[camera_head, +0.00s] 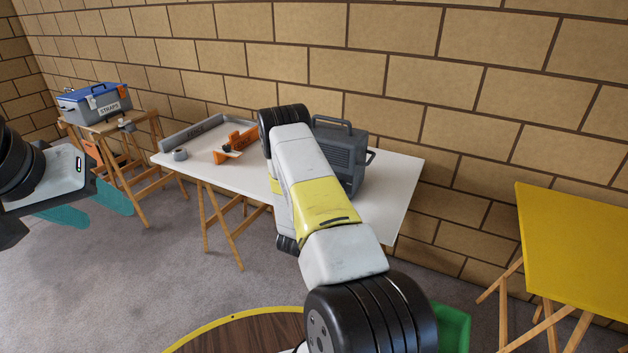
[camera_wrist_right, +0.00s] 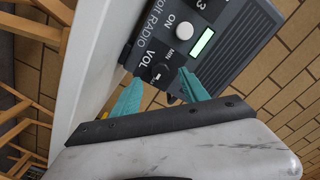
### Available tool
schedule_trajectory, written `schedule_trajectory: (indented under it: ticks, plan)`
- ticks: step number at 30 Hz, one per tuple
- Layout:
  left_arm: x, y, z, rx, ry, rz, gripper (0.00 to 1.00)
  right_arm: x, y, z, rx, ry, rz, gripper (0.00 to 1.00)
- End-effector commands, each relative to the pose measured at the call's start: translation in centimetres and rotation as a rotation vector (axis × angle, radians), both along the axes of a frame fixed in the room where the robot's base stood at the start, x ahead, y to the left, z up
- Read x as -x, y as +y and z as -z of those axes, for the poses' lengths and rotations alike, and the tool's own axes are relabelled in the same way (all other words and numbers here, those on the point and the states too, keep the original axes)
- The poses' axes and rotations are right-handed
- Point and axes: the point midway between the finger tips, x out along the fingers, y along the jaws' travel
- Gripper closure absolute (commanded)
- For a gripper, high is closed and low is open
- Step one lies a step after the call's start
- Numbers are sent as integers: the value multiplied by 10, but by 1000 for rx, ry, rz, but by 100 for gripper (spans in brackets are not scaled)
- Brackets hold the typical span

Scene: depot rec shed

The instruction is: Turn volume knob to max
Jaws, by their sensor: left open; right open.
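The dark grey radio (camera_head: 352,150) stands on the white table in the head view, partly hidden by my right arm. In the right wrist view its face (camera_wrist_right: 228,62) shows tilted, with the words ON, VOL and MIN. The dark round volume knob (camera_wrist_right: 160,72) sits beside VOL. My right gripper (camera_wrist_right: 160,77) is open, its teal fingertips on either side of the knob in the picture; I cannot tell whether they touch it. In the head view my right arm hides this gripper. My left gripper (camera_head: 108,214) is open and empty at the left, away from the table.
A blue-lidded box (camera_head: 95,104) stands on a trestle at back left. A yellow table (camera_head: 580,240) is at right. A brick wall is close behind.

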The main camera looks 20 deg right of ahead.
Motion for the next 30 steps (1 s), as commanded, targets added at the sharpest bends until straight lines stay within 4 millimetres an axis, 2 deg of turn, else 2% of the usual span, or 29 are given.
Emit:
schedule_trajectory:
  ticks: [6, 22, 26, 30]
  plan:
    - [0, 0, 0, 0, 0, 0, 48, 16, 19, 0, 0, 0, 0, 48]
    - [0, 0, 0, 0, 0, 0, 48, 17, 21, -1, -3, 0, 0, 48]
    - [0, 0, 0, 0, 0, 0, 48, 3, 23, -16, -50, 17, -16, 48]
    - [0, 0, 0, 0, 0, 0, 48, -25, 36, -52, -161, 80, -83, 48]
